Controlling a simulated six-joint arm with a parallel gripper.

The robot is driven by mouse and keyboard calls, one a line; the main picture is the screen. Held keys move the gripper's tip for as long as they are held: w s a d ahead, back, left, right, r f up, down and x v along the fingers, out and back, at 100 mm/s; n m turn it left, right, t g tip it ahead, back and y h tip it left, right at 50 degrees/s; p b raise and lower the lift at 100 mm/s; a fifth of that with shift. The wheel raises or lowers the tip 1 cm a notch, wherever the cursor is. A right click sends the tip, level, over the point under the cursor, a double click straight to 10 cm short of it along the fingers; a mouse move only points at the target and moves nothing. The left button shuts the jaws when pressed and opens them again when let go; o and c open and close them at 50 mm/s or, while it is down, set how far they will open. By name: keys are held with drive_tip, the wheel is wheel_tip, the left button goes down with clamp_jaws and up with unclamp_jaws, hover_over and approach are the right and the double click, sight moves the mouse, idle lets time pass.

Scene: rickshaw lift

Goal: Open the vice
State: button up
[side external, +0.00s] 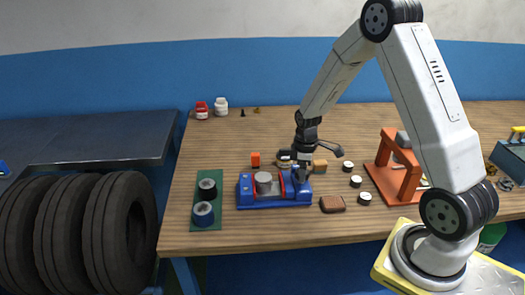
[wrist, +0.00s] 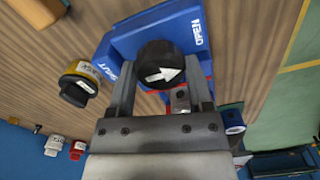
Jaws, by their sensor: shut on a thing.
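The blue vice (side external: 247,193) with red parts stands on the wooden bench. A grey round piece (side external: 263,179) sits in it, left of my gripper (side external: 301,173). In the wrist view, the vice's blue body (wrist: 125,42) carries the words OPEN at upper right and SHUT at left. Its round black knob (wrist: 158,60) has a white arrow label pointing right. My gripper (wrist: 162,82) is shut on the knob, one finger on each side. The far jaw area is largely hidden behind the knob and fingers.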

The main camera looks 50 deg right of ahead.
idle(0.3)
drive_tip(key=o, duration=1.3)
drive_tip(key=shift+r, duration=0.2)
drive_tip(key=shift+r, duration=3.8)
drive_tip(key=shift+s+a+r+m+t, duration=0.35)
drive_tip(key=shift+s+a+m, duration=1)
drive_tip(key=shift+a, duration=1.4)
drive_tip(key=shift+s+a+r+m+t, duration=0.2)
drive_tip(key=shift+s+a+m+t, duration=0.4)
drive_tip(key=shift+s+a, duration=1.75)
drive_tip(key=shift+s+a+r+m+t, duration=0.3)
drive_tip(key=shift+s+a+m, duration=0.85)
drive_tip(key=shift+a, duration=2.05)
